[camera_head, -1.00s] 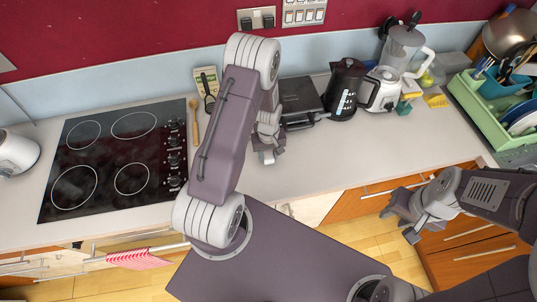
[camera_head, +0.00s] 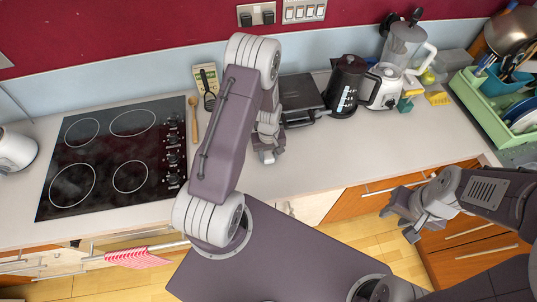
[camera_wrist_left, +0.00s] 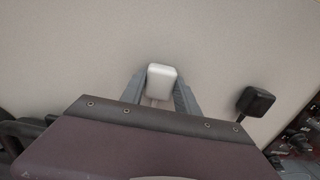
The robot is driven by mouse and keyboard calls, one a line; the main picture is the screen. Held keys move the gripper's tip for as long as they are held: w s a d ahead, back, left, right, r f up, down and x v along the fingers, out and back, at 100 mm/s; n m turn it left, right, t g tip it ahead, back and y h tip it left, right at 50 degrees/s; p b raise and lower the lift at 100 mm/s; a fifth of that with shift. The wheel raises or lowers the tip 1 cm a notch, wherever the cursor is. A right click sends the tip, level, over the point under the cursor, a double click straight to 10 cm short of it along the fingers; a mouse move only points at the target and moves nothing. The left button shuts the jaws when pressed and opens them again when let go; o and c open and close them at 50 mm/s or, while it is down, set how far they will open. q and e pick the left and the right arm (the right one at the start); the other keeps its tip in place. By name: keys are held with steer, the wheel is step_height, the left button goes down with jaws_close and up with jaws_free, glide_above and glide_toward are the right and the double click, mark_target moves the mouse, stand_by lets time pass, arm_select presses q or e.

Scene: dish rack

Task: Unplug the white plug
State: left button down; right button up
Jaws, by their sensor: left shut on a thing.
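The white plug (camera_wrist_left: 161,80) is in the left wrist view, between the two grey fingers of my left gripper (camera_wrist_left: 160,88), which is shut on it. A plain beige surface lies behind it; I cannot make out a socket there or whether the plug is seated in one.
A black plug (camera_wrist_left: 256,101) with a cable is right of the white one. The dark flat appliance (camera_head: 298,95), black kettle (camera_head: 347,88) and blender (camera_head: 403,48) stand along the wall. A hob (camera_head: 112,155) is on the left, a green dish rack (camera_head: 490,112) on the right.

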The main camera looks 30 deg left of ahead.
arm_select(q)
steer(key=shift+f, duration=0.15)
steer(key=c, duration=0.8)
jaws_free()
step_height(320, 180, up, 9)
steer(key=shift+r+b, duration=0.1)
steer(key=shift+b, duration=0.75)
jaws_close()
stand_by(0.5)
